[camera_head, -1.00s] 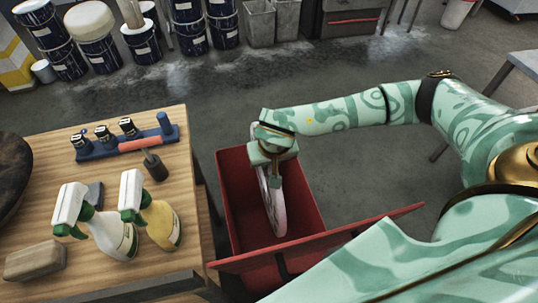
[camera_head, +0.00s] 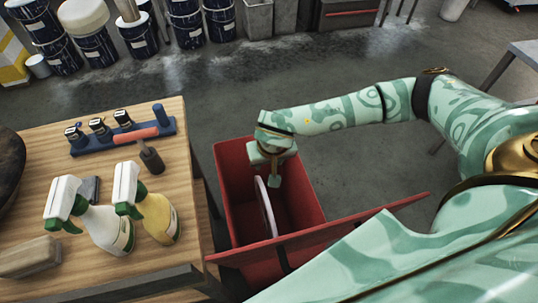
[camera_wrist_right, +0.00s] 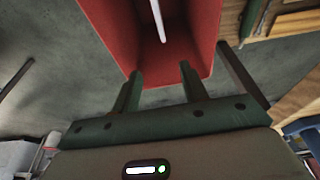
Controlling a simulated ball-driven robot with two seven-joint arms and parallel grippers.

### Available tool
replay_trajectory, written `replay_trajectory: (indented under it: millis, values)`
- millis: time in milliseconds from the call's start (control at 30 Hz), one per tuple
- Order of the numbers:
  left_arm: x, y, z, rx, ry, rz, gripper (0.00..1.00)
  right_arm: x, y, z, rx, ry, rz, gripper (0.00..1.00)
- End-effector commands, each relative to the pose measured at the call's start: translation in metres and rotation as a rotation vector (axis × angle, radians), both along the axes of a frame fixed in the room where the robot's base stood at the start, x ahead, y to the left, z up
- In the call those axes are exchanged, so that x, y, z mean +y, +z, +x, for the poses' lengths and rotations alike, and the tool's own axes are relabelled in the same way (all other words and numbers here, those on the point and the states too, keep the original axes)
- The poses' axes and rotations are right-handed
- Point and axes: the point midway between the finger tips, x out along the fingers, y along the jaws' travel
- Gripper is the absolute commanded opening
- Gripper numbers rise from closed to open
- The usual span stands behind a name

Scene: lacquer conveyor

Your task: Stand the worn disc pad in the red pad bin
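The worn disc pad (camera_head: 265,207) is a thin pale disc standing roughly upright on its edge inside the red pad bin (camera_head: 300,188). In the right wrist view the pad (camera_wrist_right: 158,18) shows as a thin white line inside the red bin (camera_wrist_right: 112,30). My right gripper (camera_head: 273,180) is over the bin, close to the pad's upper edge. Its fingers (camera_wrist_right: 160,78) are spread with nothing between them, and the pad lies beyond their tips. The pad's lowest edge is hard to make out. My left gripper is not in view.
A wooden table (camera_head: 185,240) stands left of the bin. It holds two spray bottles (camera_head: 155,210), a sponge-like block (camera_head: 28,257) and a blue rack (camera_head: 128,136) with small bottles. Open floor (camera_head: 350,160) lies right of the bin.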

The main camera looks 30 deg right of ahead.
Motion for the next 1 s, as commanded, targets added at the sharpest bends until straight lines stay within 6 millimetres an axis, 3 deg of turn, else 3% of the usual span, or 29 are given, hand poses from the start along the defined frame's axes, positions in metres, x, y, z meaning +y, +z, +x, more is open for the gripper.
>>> replay_trajectory:
  millis: [167, 267, 700, 833, 1000]
  values:
    - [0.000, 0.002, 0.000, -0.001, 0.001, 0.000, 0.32, 0.000, 0.004, -0.001, 0.000, 0.000, 0.000, 0.44]
    - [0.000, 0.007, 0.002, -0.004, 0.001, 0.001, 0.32, 0.001, 0.017, -0.003, -0.002, -0.001, 0.000, 0.44]
    - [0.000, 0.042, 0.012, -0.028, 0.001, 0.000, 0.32, 0.009, 0.126, -0.031, -0.004, 0.001, 0.000, 0.44]
    - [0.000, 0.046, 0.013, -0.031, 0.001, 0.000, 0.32, 0.010, 0.146, -0.036, -0.003, 0.000, 0.000, 0.44]
    - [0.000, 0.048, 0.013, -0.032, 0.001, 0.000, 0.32, 0.011, 0.157, -0.040, 0.000, 0.000, 0.000, 0.44]
